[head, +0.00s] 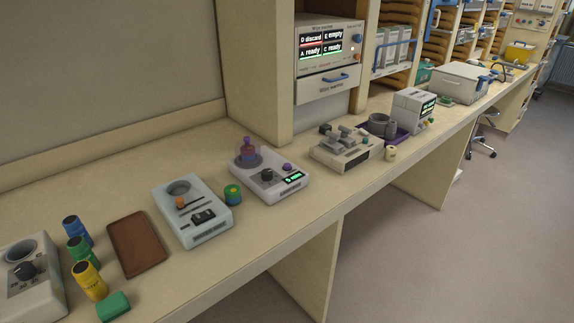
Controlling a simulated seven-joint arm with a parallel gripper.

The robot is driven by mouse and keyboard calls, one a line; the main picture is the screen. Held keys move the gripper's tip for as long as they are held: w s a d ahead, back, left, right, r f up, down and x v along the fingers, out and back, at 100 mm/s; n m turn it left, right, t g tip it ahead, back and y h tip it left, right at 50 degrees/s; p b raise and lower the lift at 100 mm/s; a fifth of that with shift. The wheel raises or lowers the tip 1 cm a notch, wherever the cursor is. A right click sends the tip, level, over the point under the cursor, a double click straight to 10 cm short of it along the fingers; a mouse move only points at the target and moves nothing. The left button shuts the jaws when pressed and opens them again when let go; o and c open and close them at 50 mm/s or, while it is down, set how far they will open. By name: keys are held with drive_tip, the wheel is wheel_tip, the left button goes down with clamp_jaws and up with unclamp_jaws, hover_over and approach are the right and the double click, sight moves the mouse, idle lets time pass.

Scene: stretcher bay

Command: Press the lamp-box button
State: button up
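No thing in the head view is clearly marked as the lamp box, so I cannot tell which one it is. A white device (293,188) with a clear dome over a purple-red object stands mid-bench. It has a black knob (267,175), a purple button (287,167) and a lit green display (293,178). Farther right, a small white box (405,107) has a dark screen with green text and small coloured parts on its side. My gripper is not in view.
The long beige bench (215,265) holds a pale device with an orange knob (192,225), a brown pad (136,243), coloured canisters (78,232), a green block (113,306) and a grey device (346,152). A wall unit (328,60) stands behind. The bench's left rear is clear.

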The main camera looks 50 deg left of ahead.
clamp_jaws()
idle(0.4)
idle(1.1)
